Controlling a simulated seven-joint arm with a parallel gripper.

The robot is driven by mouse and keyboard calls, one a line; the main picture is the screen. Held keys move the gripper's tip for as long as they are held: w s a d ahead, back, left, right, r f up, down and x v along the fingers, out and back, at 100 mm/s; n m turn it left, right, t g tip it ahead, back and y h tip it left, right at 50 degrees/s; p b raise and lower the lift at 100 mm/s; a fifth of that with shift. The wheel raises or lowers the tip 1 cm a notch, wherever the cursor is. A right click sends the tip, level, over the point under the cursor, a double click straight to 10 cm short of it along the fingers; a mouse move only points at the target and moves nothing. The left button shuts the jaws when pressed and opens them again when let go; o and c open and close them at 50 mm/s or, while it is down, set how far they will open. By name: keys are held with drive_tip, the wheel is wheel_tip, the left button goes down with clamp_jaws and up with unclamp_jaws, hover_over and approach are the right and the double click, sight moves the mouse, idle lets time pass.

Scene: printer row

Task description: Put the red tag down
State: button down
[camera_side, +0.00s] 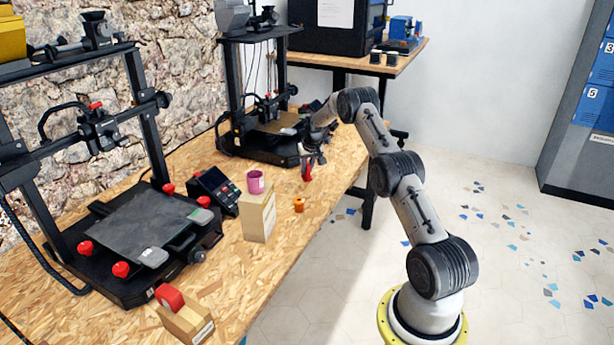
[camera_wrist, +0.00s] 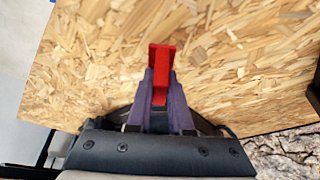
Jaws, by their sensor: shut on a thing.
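The red tag (camera_wrist: 161,62) is held upright between the purple fingers of my gripper (camera_wrist: 161,88) in the wrist view. Its lower part is hidden between the fingers. In the side view my gripper (camera_side: 309,163) points down over the wooden workbench (camera_side: 268,292), close to its right edge, and the red tag (camera_side: 307,173) shows below it. I cannot tell for sure whether the tag touches the bench top.
A small orange part (camera_side: 299,204) lies on the bench nearer the camera. Two printers (camera_side: 140,225) (camera_side: 262,145) stand along the stone wall.

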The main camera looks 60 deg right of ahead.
sight(307, 175)
drive_tip(key=shift+f, duration=1.45)
drive_tip(key=c, duration=0.8)
unclamp_jaws()
drive_tip(key=shift+f, duration=0.15)
